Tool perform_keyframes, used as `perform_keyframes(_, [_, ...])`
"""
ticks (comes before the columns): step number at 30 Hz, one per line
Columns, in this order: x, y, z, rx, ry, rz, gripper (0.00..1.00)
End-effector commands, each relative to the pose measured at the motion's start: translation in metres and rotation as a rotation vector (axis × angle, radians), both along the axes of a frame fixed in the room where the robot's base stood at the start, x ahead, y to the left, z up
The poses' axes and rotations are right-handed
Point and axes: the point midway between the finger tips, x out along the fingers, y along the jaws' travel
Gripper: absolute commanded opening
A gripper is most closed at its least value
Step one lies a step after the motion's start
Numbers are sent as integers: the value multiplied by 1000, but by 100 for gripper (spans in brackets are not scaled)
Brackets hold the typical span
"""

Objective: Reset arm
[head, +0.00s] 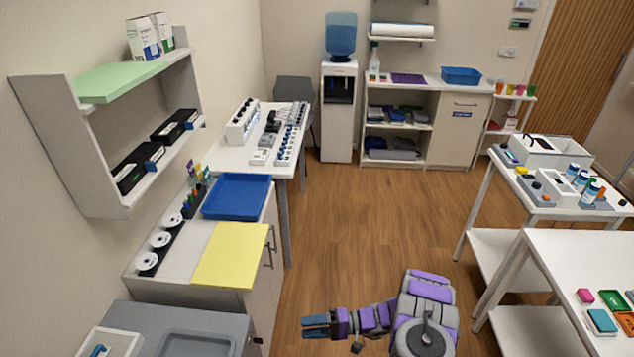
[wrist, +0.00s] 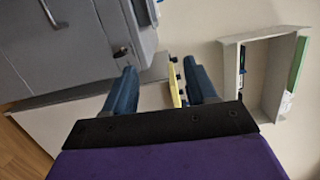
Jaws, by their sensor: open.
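My gripper (head: 316,326) is at the bottom centre of the head view, at the end of my purple and grey arm, which is folded and points left. The gripper has blue fingers and is over the wooden floor, to the right of the cabinet. In the wrist view my gripper (wrist: 160,85) shows two blue fingers spread apart. Nothing is between the fingertips; the wall and cabinet show behind them.
A cabinet with a yellow mat (head: 230,254) and blue tray (head: 237,196) stands at left. A grey unit (head: 225,322) is nearest at bottom left. White tables (head: 552,238) stand at right. The wooden floor (head: 370,215) between is clear.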

Motion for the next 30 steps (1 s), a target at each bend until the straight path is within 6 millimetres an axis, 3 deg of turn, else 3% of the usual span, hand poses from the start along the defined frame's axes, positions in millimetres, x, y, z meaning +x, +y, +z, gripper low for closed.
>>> perform_keyframes(3, [-1,9,41,-27,12,67,56])
perform_keyframes(15, [-37,24,151,-189,60,273,56])
perform_keyframes(30, [-117,9,253,-522,74,439,56])
